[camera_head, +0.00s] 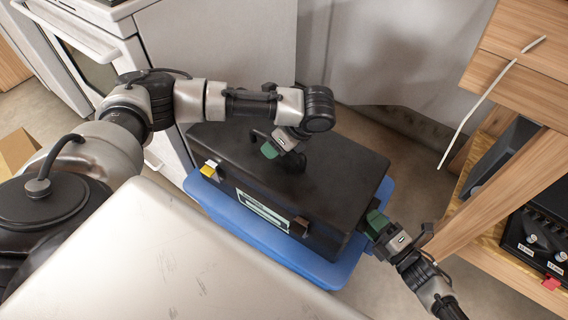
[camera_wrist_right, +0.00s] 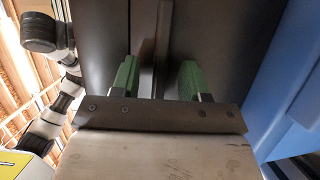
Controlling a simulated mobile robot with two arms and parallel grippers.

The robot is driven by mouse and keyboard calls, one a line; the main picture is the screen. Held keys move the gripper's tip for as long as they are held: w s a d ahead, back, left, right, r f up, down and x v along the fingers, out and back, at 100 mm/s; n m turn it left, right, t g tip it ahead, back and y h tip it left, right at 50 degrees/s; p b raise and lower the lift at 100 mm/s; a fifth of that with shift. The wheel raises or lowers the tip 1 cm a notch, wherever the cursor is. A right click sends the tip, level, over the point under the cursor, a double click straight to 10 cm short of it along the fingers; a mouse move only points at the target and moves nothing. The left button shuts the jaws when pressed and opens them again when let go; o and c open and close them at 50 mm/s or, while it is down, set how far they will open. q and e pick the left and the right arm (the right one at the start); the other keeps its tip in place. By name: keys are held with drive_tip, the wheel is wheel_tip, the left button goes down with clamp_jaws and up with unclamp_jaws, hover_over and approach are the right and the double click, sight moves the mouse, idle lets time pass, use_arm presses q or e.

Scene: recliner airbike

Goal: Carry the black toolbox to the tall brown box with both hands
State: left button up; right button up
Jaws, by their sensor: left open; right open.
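The black toolbox (camera_head: 335,170) lies on a blue stool or stand (camera_head: 225,212) in the middle of the head view. It has a yellow latch, a brown latch and a label on its near side. My left gripper (camera_head: 278,152) is open over the toolbox's lid; contact is unclear. My right gripper (camera_head: 374,222) is open at the toolbox's right end. In the right wrist view, its green fingers (camera_wrist_right: 158,82) stand either side of a narrow dark ridge on the toolbox (camera_wrist_right: 215,45). A brown cardboard corner (camera_head: 16,150) shows at the far left; whether it is the tall brown box is unclear.
A white oven or cabinet (camera_head: 95,50) stands at the upper left. A wooden bench (camera_head: 500,215) with black equipment (camera_head: 540,240) is close on the right. A pale metal surface (camera_head: 150,265) fills the foreground. Some floor (camera_head: 400,285) is bare at the lower right.

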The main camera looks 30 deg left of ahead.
use_arm(q)
drive_tip(key=c, duration=0.8)
use_arm(e)
clamp_jaws()
use_arm(q)
clamp_jaws()
drive_tip(key=shift+w+r, duration=0.15)
drive_tip(key=shift+r, duration=0.1)
use_arm(e)
drive_tip(key=shift+w+a+r, duration=0.1)
drive_tip(key=shift+r, duration=0.25)
